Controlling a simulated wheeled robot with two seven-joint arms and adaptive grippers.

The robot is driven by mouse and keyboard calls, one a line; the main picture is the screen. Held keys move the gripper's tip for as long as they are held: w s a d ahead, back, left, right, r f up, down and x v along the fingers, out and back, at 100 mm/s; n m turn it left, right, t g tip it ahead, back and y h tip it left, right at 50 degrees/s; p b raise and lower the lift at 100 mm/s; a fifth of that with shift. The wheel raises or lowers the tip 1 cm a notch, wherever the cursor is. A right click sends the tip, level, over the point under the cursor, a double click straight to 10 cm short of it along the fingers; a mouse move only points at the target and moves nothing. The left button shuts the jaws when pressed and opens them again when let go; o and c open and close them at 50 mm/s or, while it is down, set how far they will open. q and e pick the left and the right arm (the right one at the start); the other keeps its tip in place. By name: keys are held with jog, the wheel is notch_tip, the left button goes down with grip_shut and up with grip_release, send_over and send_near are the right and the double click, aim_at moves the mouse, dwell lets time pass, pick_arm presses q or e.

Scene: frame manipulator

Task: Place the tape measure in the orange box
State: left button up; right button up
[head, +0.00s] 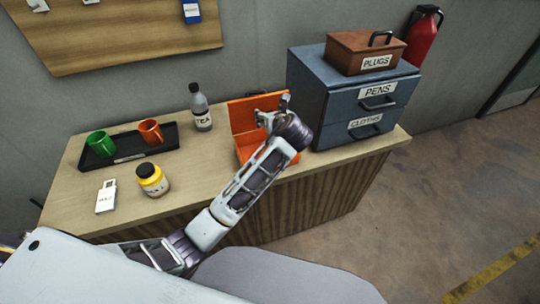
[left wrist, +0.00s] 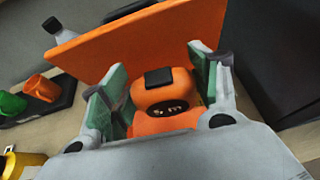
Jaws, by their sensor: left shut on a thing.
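My left gripper (head: 273,112) is at the open orange box (head: 242,118), in front of its raised lid. In the left wrist view the gripper (left wrist: 160,80) is shut on an orange tape measure (left wrist: 160,96) with a black top and a dark label. The box's orange lid (left wrist: 110,48) stands just behind the tape measure. In the head view my arm and gripper hide the tape measure and part of the box. I cannot tell whether the tape measure touches the box. My right gripper is out of view.
A blue drawer cabinet (head: 325,80) with a brown PLUGS box (head: 345,55) on it stands right of the orange box.

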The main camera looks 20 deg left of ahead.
pick_arm(q)
jog(key=shift+s+a+f+n+y, duration=0.1)
jog(key=shift+s+a+n+y, duration=0.2)
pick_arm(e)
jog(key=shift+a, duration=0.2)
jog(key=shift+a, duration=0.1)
pick_arm(q)
notch_tip(320, 180, down, 6)
jog(key=shift+r, duration=0.25)
jog(key=shift+f, duration=0.45)
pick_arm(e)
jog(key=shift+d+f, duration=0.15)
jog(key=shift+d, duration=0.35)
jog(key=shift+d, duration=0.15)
